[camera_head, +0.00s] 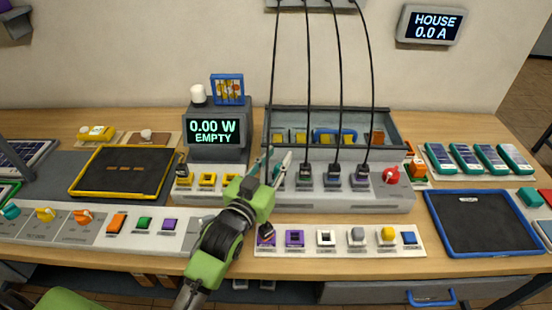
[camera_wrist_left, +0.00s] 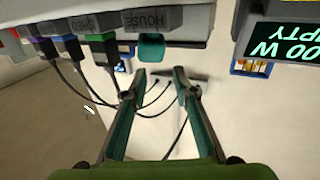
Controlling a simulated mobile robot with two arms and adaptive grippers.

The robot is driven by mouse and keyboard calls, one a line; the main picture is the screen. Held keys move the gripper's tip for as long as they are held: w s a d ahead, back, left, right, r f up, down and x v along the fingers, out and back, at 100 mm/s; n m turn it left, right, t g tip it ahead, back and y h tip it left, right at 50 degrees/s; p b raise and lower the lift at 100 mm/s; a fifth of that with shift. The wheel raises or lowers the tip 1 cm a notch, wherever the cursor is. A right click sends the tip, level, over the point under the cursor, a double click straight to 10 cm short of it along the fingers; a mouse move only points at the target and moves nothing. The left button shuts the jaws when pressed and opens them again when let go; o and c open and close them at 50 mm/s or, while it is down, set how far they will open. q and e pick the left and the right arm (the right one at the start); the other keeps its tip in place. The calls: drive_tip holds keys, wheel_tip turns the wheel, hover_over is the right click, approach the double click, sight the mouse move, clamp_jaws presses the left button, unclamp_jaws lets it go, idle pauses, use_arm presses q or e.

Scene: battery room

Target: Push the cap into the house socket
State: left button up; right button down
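The teal cap (camera_wrist_left: 151,47) shows in the left wrist view by the HOUSE label (camera_wrist_left: 146,20), at the edge of the grey socket unit (camera_wrist_left: 200,18). I cannot tell how deep it sits. The same unit (camera_head: 345,200) stands mid-table in the head view, where my gripper mostly hides its left end and the house socket. My left gripper (camera_head: 272,158) is over that end. Its fingers (camera_wrist_left: 160,73) are spread with nothing between them, and the cap lies just beyond the tips. My right gripper is not in view.
Plugs with green (camera_head: 304,175), blue (camera_head: 332,177) and purple (camera_head: 360,176) bands stand in the unit, their cables hanging from above. A red knob (camera_head: 391,175) is at the unit's right. The wall display (camera_head: 431,25) reads HOUSE 0.0 A.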

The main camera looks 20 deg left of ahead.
use_arm(q)
drive_tip(key=shift+s+a+p, duration=0.15)
drive_tip(key=shift+s+p, duration=0.3)
drive_tip(key=shift+s, duration=0.85)
drive_tip(key=shift+s+a+p, duration=0.15)
drive_tip(key=shift+s+p, duration=0.3)
drive_tip(key=shift+s, duration=0.85)
drive_tip(key=shift+s+a+p, duration=0.2)
drive_tip(key=shift+s+p, duration=0.1)
drive_tip(key=shift+s, duration=1.15)
drive_tip(key=shift+s+a+p, duration=0.2)
drive_tip(key=shift+s+p, duration=0.1)
drive_tip(key=shift+s, duration=1.15)
